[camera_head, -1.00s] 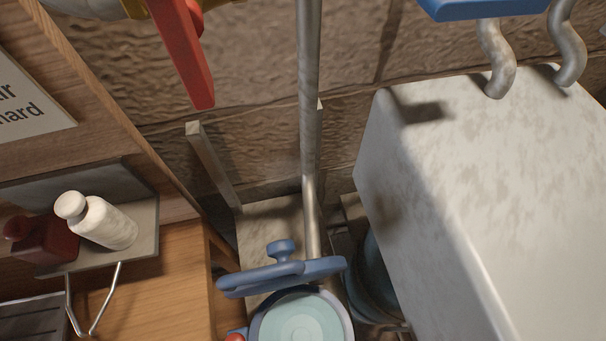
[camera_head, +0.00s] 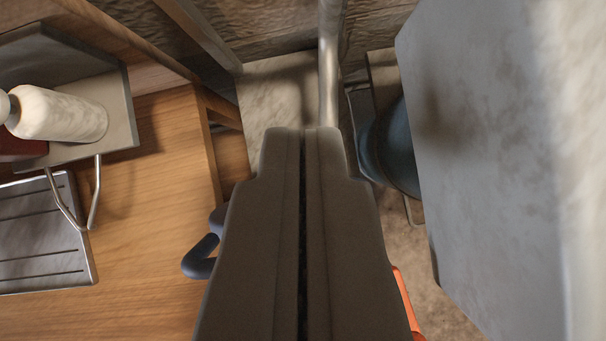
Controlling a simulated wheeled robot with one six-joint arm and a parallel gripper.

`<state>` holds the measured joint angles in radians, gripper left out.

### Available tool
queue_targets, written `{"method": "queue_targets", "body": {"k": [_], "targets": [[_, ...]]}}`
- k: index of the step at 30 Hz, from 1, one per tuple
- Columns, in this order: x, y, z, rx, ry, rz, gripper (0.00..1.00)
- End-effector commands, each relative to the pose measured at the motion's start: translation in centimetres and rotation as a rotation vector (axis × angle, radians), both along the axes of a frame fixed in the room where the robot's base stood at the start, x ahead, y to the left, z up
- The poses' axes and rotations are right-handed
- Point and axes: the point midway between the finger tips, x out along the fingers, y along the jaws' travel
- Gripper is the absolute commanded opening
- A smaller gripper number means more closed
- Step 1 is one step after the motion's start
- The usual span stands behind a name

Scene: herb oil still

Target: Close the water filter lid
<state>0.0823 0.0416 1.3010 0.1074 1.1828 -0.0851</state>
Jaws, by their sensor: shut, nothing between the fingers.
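My gripper (camera_head: 305,140) fills the lower middle of the view, its two dark fingers pressed together with nothing between them. It covers most of the place where the water filter was seen. A dark blue bent piece (camera_head: 200,258) sticks out to the left of the fingers, probably part of the water filter. The filter's lid and bowl are hidden behind my gripper, so I cannot tell how the lid stands now or whether my fingers touch it.
A large pale grey box (camera_head: 490,170) stands close on the right. On the left are a wooden counter (camera_head: 150,220), a small shelf (camera_head: 118,110) with a white bottle (camera_head: 60,115), and a slotted metal tray (camera_head: 40,235). A metal pipe (camera_head: 330,70) rises beyond the fingertips.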

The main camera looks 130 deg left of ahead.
Motion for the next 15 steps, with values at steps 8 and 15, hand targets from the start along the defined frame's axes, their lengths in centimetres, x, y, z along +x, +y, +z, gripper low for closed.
{"method": "queue_targets", "body": {"k": [8, 15], "targets": [[-0.6, 0.1, -2.3, 0.0, 0.0, 0.0, 0.0], [-2.3, 0.1, -2.8, 0.0, 0.0, 0.0, 0.0]]}}
